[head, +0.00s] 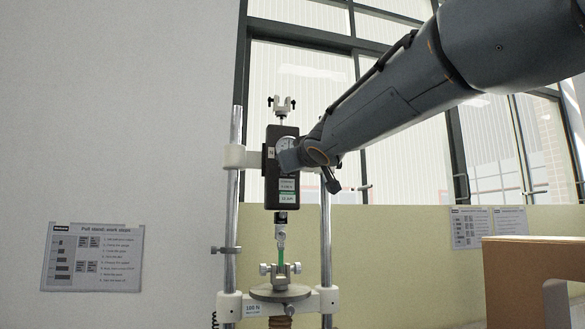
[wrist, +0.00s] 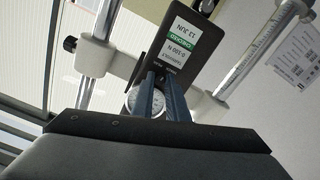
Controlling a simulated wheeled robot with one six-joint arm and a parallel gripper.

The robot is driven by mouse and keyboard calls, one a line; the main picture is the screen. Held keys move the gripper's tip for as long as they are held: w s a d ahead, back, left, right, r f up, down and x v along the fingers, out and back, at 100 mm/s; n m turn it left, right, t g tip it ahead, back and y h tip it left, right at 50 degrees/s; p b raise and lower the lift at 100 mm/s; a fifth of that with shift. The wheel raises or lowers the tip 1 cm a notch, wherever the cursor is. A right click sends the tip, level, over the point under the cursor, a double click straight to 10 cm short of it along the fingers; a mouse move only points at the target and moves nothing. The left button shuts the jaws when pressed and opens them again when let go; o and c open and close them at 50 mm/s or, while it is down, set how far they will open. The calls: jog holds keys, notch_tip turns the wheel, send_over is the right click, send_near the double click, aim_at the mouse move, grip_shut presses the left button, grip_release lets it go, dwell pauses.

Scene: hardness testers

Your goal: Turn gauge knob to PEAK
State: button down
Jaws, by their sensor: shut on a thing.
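The force gauge (head: 286,202) is a black upright box held between the two posts of a test stand. A round pale dial (head: 285,142) shows near its top, partly covered by my gripper (head: 286,160). In the wrist view the gauge (wrist: 165,72) appears upside down, with its white and green labels above the fingers. My gripper (wrist: 161,82) is shut on the gauge knob at the gauge's front. The dial (wrist: 157,103) shows around and between the fingers. The knob itself is hidden by the fingers, so its pointer and the PEAK mark cannot be read.
The stand's metal posts (head: 327,235) rise on both sides of the gauge. Below it, a green specimen (head: 281,257) stands above a round plate (head: 280,292). A wooden box-like edge (head: 530,265) is at the right. A printed poster (head: 93,257) hangs on the left wall.

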jog(key=c, duration=1.7)
grip_release()
jog(key=shift+c, duration=0.2)
jog(key=shift+s, duration=0.1)
jog(key=v, duration=0.7)
jog(key=shift+s, duration=0.3)
jog(key=shift+d, duration=0.15)
